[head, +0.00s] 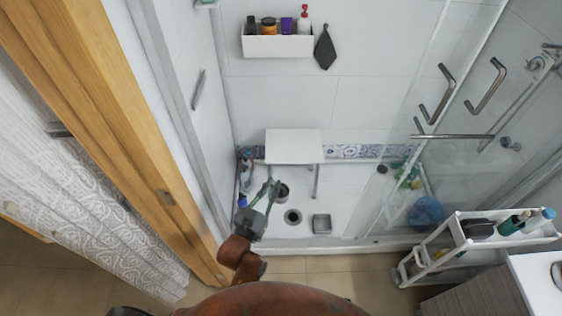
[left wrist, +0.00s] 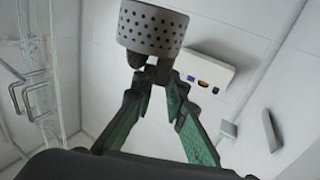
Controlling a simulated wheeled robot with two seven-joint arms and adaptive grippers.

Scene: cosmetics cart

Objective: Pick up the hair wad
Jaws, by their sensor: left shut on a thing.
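No hair wad can be clearly made out. My left gripper (head: 273,186) reaches into the shower and is shut. In the left wrist view its fingertips (left wrist: 153,73) close on a dark lump (left wrist: 136,60) at the lower edge of a grey perforated cup (left wrist: 152,28). I cannot tell whether this lump is hair or part of the cup. In the head view the cup (head: 282,191) is beside the fingertips, over the white shower floor. A round dark drain hole (head: 293,216) is to its lower right. My right gripper does not show.
A square grey grate (head: 321,223) lies right of the drain. A white stool (head: 294,146) stands behind, with bottles (head: 245,178) at the left wall. A glass door (head: 405,170) and white cart (head: 458,226) are on the right. A wooden door frame (head: 150,160) is on the left.

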